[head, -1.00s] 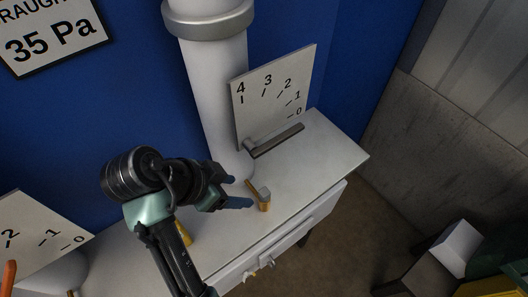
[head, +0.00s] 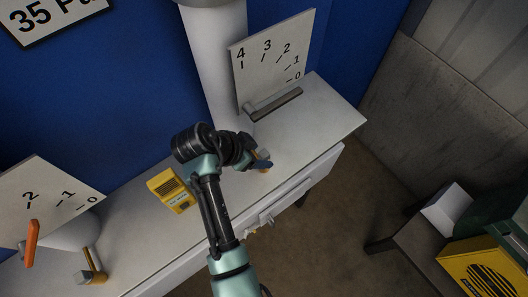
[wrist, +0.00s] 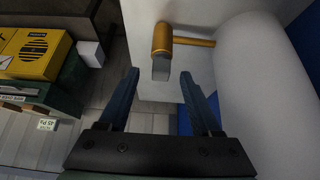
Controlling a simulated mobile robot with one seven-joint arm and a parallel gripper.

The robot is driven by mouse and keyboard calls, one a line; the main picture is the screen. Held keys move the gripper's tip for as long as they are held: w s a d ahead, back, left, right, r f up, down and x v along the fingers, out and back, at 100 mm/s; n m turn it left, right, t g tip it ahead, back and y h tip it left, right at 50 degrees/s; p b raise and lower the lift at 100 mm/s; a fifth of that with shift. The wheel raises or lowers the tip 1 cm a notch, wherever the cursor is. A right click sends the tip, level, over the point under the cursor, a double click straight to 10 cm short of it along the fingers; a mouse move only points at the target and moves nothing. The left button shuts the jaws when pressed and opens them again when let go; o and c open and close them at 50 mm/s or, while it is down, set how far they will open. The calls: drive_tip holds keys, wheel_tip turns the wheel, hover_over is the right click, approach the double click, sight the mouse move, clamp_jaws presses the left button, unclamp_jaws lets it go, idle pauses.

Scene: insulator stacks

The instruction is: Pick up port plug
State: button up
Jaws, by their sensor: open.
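A grey, blocky piece, which looks like the port plug (wrist: 161,69), sits at the end of a brass elbow fitting (wrist: 162,38) in the wrist view. The brass fitting joins the side of the white pipe (wrist: 255,70). My gripper (wrist: 160,80) is open and empty, with its two blue fingers pointing at the grey piece. The grey piece lies between the fingertip lines, just beyond or level with the tips; I cannot tell whether they touch. In the head view my gripper (head: 256,163) partly hides the fitting beside the right pipe (head: 218,75).
A similar brass fitting (head: 93,265) stands at the left pipe, near an orange lever (head: 30,242). A yellow device (head: 170,190) lies on the white bench (head: 325,115). A scale board (head: 270,60) with a grey lever (head: 273,103) stands behind my gripper.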

drive_tip(key=shift+x, duration=1.05)
drive_tip(key=shift+r, duration=0.1)
clamp_jaws()
